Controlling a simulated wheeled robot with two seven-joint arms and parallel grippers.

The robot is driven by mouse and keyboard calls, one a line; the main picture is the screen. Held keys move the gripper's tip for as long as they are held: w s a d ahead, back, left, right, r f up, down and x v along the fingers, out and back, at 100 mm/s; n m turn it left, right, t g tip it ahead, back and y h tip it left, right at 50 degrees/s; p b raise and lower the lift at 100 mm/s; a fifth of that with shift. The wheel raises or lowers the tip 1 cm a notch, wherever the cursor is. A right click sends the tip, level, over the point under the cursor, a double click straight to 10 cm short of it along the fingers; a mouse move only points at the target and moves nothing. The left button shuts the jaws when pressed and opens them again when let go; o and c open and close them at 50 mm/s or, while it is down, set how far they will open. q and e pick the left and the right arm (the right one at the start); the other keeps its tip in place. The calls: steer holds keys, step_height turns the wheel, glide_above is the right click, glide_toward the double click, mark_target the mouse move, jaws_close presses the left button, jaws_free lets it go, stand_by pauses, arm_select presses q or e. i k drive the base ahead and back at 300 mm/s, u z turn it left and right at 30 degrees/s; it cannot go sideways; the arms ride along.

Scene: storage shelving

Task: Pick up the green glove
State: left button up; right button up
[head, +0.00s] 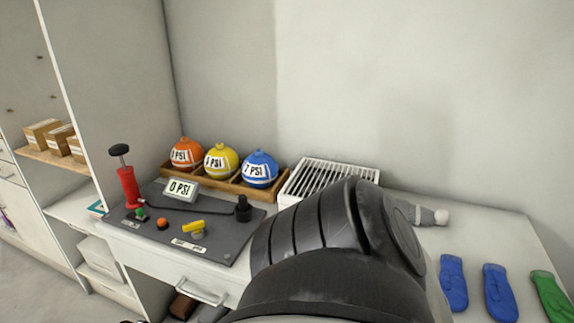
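The green glove (551,297) lies on the white counter at the far right edge of the head view, and its lower part is cut off by the frame. Two blue gloves lie to its left, a nearer one (499,293) and another (453,283). A large black arm link of mine fills the lower middle and hides part of the counter. Neither of my grippers shows.
A white slatted rack (330,178) stands against the wall. A wooden tray (225,181) holds orange, yellow and blue balls. A dark board (188,230) carries a red pump (128,187). A grey-and-white object (428,215) lies behind my arm. The counter (485,236) behind the gloves is clear.

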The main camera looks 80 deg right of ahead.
mark_target(558, 309)
steer(key=z, duration=2.4)
steer(key=k, duration=1)
steer(key=z, duration=0.8)
